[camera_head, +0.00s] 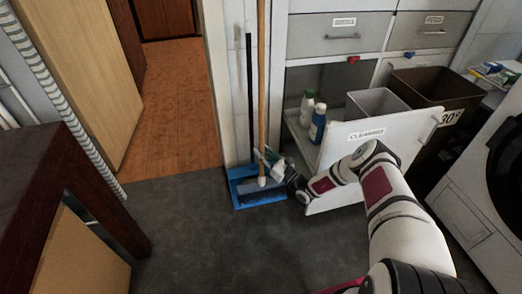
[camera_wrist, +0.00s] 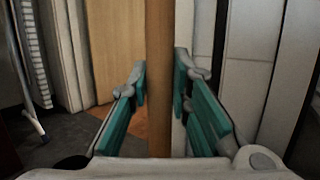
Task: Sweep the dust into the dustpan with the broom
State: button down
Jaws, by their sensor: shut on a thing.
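The broom (camera_head: 262,85) stands upright, with a long wooden handle and a dark, wide head at the floor. The blue dustpan (camera_head: 236,187) lies on the dark floor by the wall corner, and its thin black handle rises just left of the broom handle. The broom head is at the dustpan and overlaps it in the head view; I cannot tell whether they touch. My gripper (camera_head: 264,158) is shut on the lower part of the broom handle. In the wrist view, the handle (camera_wrist: 160,70) runs upright between the teal finger pads (camera_wrist: 160,85). I cannot make out any dust.
An open panel labelled "CLEANING" (camera_head: 400,130) stands right of my gripper, with bottles (camera_head: 317,123) and bins (camera_head: 437,90) behind it. A dark brown table (camera_head: 50,170) is at left. A doorway with wooden floor (camera_head: 175,100) is behind. The grey floor (camera_head: 190,245) in front is clear.

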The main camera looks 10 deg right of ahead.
jog(key=shift+s+r, duration=0.15)
jog(key=shift+r, duration=0.35)
jog(key=shift+f, duration=0.1)
jog(key=s+p, duration=0.7)
jog(key=s, duration=0.9)
jog(key=shift+p, duration=0.35)
